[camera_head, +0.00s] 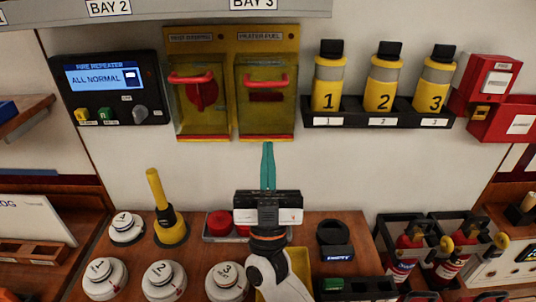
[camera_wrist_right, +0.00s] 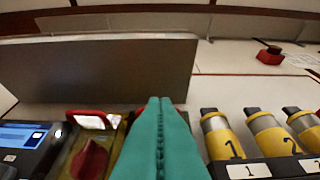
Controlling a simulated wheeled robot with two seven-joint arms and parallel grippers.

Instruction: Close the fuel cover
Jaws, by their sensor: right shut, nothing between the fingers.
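The fuel cover (camera_head: 252,118) is a see-through yellowish flap with a red handle (camera_head: 265,84), under the right-hand label of the yellow panel (camera_head: 232,45). It hangs down over its recess. I cannot tell whether it sits fully flush. My right gripper (camera_head: 268,146) has teal fingers, shut and empty, pointing up just below the cover's lower edge. In the right wrist view the shut fingers (camera_wrist_right: 160,104) hide most of the fuel cover. My left gripper is out of view.
A similar cover (camera_head: 190,122) is beside it on the left. A fire repeater panel (camera_head: 108,110) is further left. Yellow numbered bottles (camera_head: 383,88) stand in a black rack at right. Below is a wooden counter (camera_head: 195,265) with white domed devices and a yellow-handled tool (camera_head: 168,225).

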